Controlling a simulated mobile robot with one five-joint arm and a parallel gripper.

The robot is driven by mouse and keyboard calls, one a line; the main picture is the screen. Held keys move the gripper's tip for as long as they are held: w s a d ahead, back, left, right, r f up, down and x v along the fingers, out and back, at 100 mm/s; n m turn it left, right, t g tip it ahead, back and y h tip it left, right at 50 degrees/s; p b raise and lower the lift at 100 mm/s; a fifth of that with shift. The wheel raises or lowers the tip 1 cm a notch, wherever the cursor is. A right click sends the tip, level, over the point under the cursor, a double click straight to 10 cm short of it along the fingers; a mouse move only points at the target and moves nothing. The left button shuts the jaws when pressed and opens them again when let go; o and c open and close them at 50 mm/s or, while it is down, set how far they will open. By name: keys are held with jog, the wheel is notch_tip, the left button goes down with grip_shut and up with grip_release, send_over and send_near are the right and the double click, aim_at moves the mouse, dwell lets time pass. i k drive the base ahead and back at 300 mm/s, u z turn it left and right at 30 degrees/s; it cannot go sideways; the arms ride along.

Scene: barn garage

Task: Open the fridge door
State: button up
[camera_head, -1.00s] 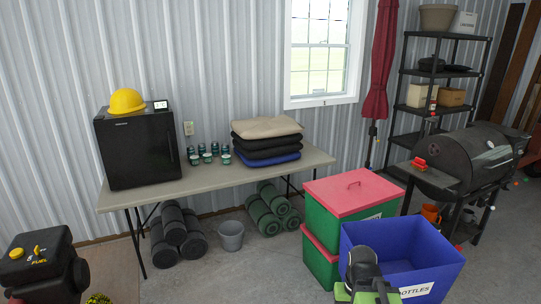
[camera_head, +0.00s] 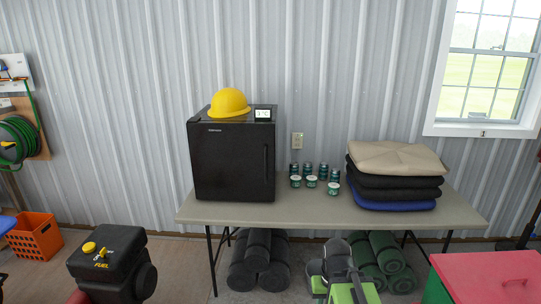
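The black mini fridge (camera_head: 232,165) stands on the left part of a folding table (camera_head: 330,213) against the metal wall. Its door is shut, with a vertical handle on the right side of the front. A yellow hard hat (camera_head: 229,102) and a small white display (camera_head: 263,114) are on its top. My arm shows at the bottom centre, its green and dark grey parts below the table's front edge. I cannot make out gripper fingers there, so whether my gripper is open or shut does not show. Nothing of mine touches the fridge.
Several cans (camera_head: 310,181) and stacked cushions (camera_head: 393,171) sit right of the fridge. Rolled mats (camera_head: 257,262) lie under the table.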

aim_at(235, 161)
jog(key=u, duration=1.05)
jog(key=i, duration=1.45)
jog(key=u, duration=0.6)
jog(key=k, duration=0.75)
jog(key=u, duration=0.15)
jog(key=i, duration=0.8)
jog(key=z, duration=0.05)
